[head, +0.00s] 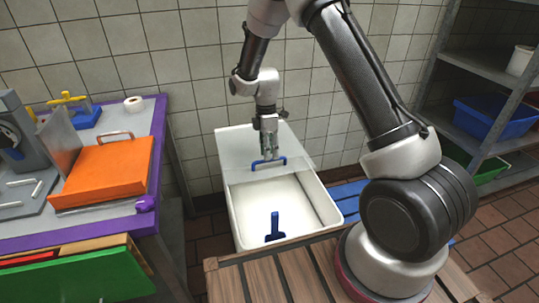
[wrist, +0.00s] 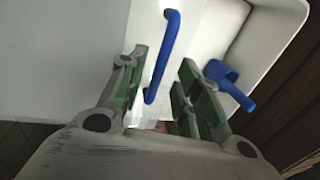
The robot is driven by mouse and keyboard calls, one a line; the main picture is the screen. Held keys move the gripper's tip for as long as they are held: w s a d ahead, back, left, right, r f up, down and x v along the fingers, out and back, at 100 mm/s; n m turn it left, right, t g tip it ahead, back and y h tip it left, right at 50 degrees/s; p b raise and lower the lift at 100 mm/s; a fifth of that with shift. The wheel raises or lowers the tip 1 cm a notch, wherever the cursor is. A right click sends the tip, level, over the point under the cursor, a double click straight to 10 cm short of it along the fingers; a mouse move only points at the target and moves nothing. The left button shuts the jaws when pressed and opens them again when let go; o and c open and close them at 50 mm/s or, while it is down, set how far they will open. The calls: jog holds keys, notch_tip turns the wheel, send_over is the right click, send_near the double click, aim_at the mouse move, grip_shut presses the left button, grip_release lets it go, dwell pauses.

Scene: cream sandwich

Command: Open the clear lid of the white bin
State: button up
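The white bin (head: 236,215) stands against the tiled wall, its front part open from above. The lid (head: 240,148) covers the back part as a pale panel; its front edge runs across the bin. A blue bar handle (head: 268,164) is on the lid near that edge. A blue scoop (head: 275,226) lies inside the open part. My gripper (head: 269,153) points down over the handle. In the wrist view the fingers are spread apart, with the blue handle (wrist: 163,55) between them in the picture. I see no finger closed on it; contact is unclear. The scoop (wrist: 230,85) shows beyond the right finger.
A purple-edged table (head: 150,222) with an orange case (head: 105,172) stands left of the bin. A wooden slatted surface (head: 290,276) lies in front. Metal shelves (head: 485,62) with a blue crate (head: 497,118) stand at right.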

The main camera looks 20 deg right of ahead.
notch_tip(320, 180, up, 10)
jog(key=w, duration=0.2)
jog(key=s+d+r+m+t, duration=0.2)
jog(key=s+d+r+m, duration=0.3)
jog(key=s, duration=0.5)
jog(key=s+d+r+m+t, duration=0.2)
jog(key=s+d+r+m, duration=0.2)
jog(key=s+r+m, duration=0.3)
jog(key=s+d+r+m+t, duration=0.2)
jog(key=s+d+r+m, duration=0.3)
jog(key=s+r, duration=0.5)
jog(key=s+m, duration=0.1)
jog(key=s, duration=0.4)
jog(key=shift+d+t, duration=0.3)
jog(key=shift+d, duration=0.05)
